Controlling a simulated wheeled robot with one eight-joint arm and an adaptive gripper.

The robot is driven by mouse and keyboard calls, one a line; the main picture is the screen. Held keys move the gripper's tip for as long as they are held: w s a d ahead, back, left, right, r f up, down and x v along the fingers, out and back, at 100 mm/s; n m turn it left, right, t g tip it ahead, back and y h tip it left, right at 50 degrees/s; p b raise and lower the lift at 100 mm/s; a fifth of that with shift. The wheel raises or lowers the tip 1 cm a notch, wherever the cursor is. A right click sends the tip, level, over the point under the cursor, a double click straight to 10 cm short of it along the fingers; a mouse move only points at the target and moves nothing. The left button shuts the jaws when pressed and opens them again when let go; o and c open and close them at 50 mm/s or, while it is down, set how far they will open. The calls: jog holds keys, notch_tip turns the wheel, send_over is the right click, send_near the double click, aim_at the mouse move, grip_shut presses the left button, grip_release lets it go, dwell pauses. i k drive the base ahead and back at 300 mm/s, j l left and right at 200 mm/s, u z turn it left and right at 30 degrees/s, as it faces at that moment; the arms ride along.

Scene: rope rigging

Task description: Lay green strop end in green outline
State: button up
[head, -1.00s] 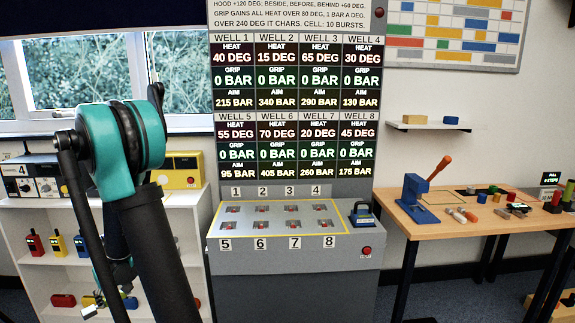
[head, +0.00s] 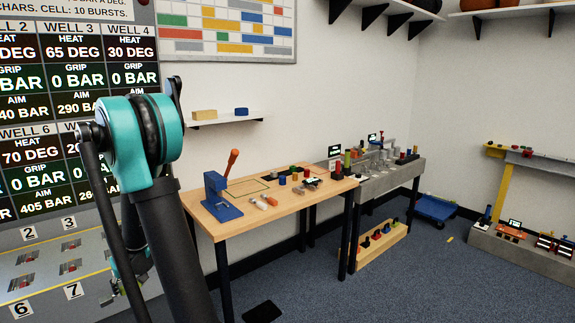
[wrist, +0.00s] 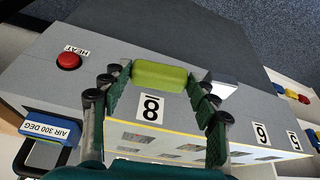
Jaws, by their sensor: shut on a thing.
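My gripper (wrist: 160,82) is shut on a yellow-green block-like piece, which I take for the green strop end (wrist: 160,74). The piece lies crosswise between the fingertips in the wrist view, above the grey console with the number 8 label. No rope shows on it. In the head view my gripper (head: 122,284) is low at the left, mostly hidden behind my arm, and the piece cannot be made out.
The wooden bench (head: 225,222) carries a blue lever press (head: 222,198) and several small coloured pieces. The grey console (head: 65,290) with numbered wells stands at the left. A grey bench (head: 400,170) stands farther right. Blue carpet (head: 390,285) is open in front of the benches.

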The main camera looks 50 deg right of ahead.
aim_at(264, 207)
jog(key=l+z, duration=0.3)
jog(key=l, duration=2.1)
